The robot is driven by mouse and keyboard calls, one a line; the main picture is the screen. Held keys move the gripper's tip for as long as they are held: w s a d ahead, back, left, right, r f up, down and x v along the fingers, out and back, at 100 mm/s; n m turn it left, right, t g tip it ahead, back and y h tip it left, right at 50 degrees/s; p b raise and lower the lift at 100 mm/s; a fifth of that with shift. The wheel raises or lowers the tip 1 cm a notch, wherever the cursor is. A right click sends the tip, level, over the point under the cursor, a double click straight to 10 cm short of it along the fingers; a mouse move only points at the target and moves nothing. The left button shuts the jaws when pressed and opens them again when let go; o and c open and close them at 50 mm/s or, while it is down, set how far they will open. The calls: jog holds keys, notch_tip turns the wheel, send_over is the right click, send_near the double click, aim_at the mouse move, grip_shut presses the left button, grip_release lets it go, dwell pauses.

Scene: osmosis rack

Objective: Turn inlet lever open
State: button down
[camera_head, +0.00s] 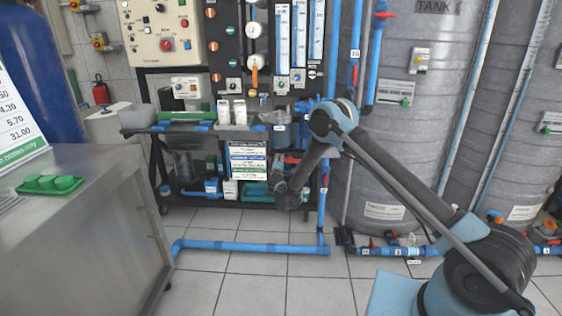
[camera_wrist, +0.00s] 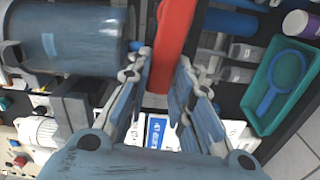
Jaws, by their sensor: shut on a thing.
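A long red lever (camera_wrist: 175,40) runs down from the top middle of the wrist view. My gripper (camera_wrist: 165,70) has its two fingers on either side of the lower part of this lever and is shut on it. In the head view my gripper (camera_head: 288,194) is low at the front right of the dark rack, where my wrist hides most of the lever. I cannot tell from these frames how far the lever is turned.
Blue pipes (camera_head: 250,246) run along the floor before the rack. Grey tanks (camera_head: 395,165) stand to the right, and a metal bench (camera_head: 75,235) to the left. A green tray (camera_wrist: 282,85) and a blue cylinder (camera_wrist: 75,38) flank the lever. Tiled floor is free in front.

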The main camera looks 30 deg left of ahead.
jog(key=shift+f+n, duration=0.4)
jog(key=shift+n, duration=0.2)
jog(key=shift+s, duration=0.1)
jog(key=c, duration=1.4)
grip_release()
jog(key=shift+f, duration=0.1)
jog(key=v, duration=1.2)
